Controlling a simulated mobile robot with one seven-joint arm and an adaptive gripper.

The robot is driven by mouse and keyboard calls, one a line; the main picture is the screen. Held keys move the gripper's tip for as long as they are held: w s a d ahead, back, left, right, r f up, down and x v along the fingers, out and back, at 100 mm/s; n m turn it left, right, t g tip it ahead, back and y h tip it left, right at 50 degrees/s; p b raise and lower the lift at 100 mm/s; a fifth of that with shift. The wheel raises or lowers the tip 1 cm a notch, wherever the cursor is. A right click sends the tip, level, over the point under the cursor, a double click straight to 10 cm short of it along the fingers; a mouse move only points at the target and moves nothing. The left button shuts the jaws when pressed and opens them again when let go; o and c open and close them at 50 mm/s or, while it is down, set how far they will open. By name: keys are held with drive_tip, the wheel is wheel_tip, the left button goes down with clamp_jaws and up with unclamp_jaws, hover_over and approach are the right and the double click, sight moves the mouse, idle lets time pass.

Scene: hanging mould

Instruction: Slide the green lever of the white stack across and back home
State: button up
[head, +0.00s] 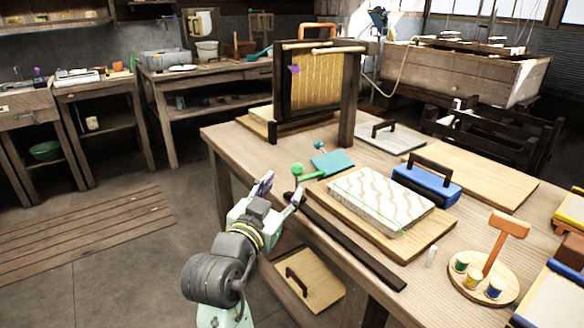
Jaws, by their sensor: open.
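The white stack (383,200), with wavy tan lines on top, lies on a wooden board on the table. The green lever (309,176) sticks out from the stack's far left corner and ends in a round green knob (297,169). My gripper (282,188) is open and empty at the table's near left edge. Its fingers are apart, one at each side, and it is a little short of the knob, nearer to me. I cannot tell its height relative to the lever, and I see no contact.
A dark bar (345,242) runs along the table's near edge. A teal block (333,163) lies behind the lever, and a wooden frame with a yellow panel (317,80) stands beyond. A blue block with a dark handle (427,183) is right of the stack. Floor to the left is free.

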sight(295, 173)
drive_tip(key=p+x, duration=0.1)
drive_tip(key=x, duration=0.8)
drive_tip(key=shift+w+d, duration=0.2)
drive_tip(key=shift+w, duration=0.15)
drive_tip(key=shift+c, duration=0.6)
clamp_jaws()
